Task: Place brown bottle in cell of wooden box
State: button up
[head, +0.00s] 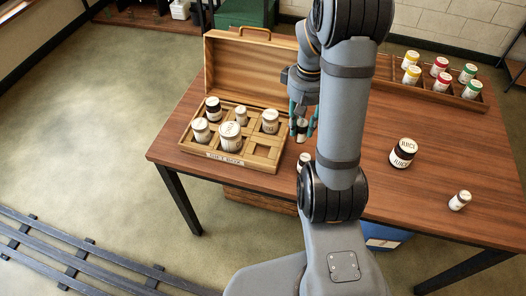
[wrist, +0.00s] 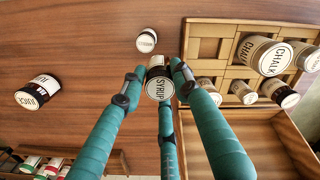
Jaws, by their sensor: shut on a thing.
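The brown bottle, labelled SYRUP, is between the fingertips of my gripper (wrist: 155,78) in the wrist view, its dark side and white top (wrist: 159,88) showing. In the head view my gripper (head: 303,121) is shut on the brown bottle (head: 301,132), just right of the wooden box. I cannot tell whether the bottle is clear of the table. The wooden box (head: 222,158) stands with its lid up. Several bottles sit in its cells, and a front right cell (head: 263,151) looks empty. The box's cells (wrist: 207,47) also show at the right in the wrist view.
A small white-topped bottle (head: 302,160) stands near the box, partly behind my arm. A dark JUICE jar (head: 403,153) and a small white bottle (head: 460,200) stand on the right of the table (head: 430,205). A wooden rack (head: 440,97) holds coloured bottles at the back right.

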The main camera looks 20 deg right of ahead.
jog(key=shift+w+a+f+n, duration=0.15)
jog(key=shift+w+a+n, duration=0.05)
jog(key=shift+a+n, duration=0.1)
jog(key=shift+w+a+f+p, duration=0.4)
jog(key=shift+w+a+f, duration=0.55)
jog(key=shift+a+f, duration=0.75)
jog(key=shift+w+a+f+p, duration=0.45)
jog(key=shift+w+a+f, duration=0.5)
jog(key=shift+a+f, duration=0.7)
jog(key=shift+w+a+f+p, duration=0.4)
jog(key=shift+w+a+f, duration=0.75)
jog(key=shift+f, duration=0.85)
jog(key=shift+s+a, duration=0.2)
jog(key=shift+s, duration=0.05)
jog(key=shift+f, duration=0.15)
jog(key=o, duration=1.2)
